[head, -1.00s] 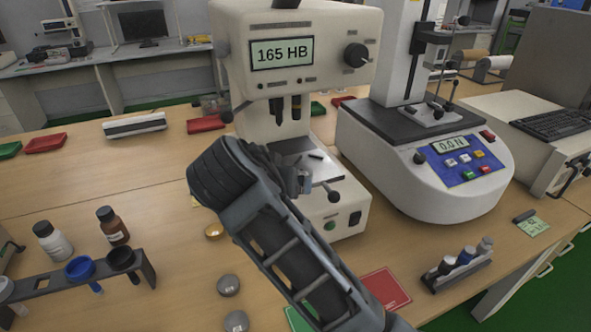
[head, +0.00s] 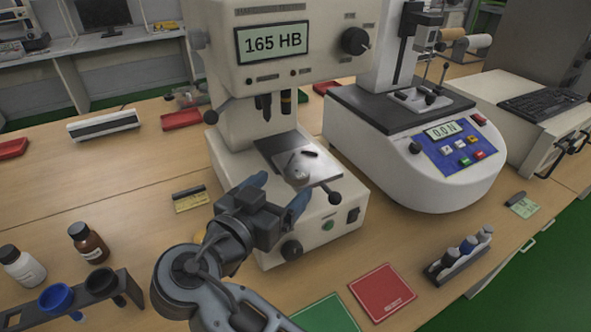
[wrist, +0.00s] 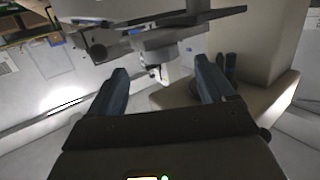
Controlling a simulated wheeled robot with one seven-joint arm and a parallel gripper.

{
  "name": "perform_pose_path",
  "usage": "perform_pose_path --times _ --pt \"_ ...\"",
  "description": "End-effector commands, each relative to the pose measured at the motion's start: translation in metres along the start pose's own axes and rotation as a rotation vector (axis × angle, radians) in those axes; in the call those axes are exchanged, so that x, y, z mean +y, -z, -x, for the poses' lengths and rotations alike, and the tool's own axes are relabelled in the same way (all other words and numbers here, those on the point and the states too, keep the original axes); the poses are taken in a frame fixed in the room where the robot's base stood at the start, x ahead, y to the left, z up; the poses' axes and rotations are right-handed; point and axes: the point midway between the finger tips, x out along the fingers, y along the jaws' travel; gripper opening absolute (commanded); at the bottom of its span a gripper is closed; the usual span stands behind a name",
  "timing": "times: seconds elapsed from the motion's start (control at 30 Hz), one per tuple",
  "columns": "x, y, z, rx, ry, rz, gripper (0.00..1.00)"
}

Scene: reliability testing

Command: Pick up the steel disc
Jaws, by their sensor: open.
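A small round grey piece that looks like the steel disc (head: 297,171) lies on the metal stage (head: 268,147) of the hardness tester (head: 290,45), whose display reads 165 HB. A short dark piece (head: 309,153) lies behind it. My gripper (head: 283,185) is open and empty in front of the stage, its two blue-grey fingers pointing toward it. The disc shows just beyond the fingertips, apart from them as far as I can tell. In the wrist view, the open fingers (wrist: 160,70) frame the blurred tester parts; I cannot make out the disc there.
The tester's head and indenters (head: 275,103) overhang the stage. A force tester (head: 440,170) stands to the right. A red mat (head: 382,292), a green mat (head: 325,315) and a vial rack (head: 460,257) lie in front. Bottles (head: 87,242) and a holder (head: 95,290) stand left.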

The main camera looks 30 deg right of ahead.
Motion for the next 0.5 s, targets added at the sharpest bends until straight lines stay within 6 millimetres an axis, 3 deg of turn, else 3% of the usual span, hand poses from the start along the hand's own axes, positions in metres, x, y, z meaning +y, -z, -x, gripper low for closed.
perform_pose_path --times 0.23,0.5 --pt "-0.002 0.005 -0.035 -0.001 -0.004 0.002 0.82" --pt "-0.002 0.003 -0.044 -0.001 -0.001 0.001 0.82"
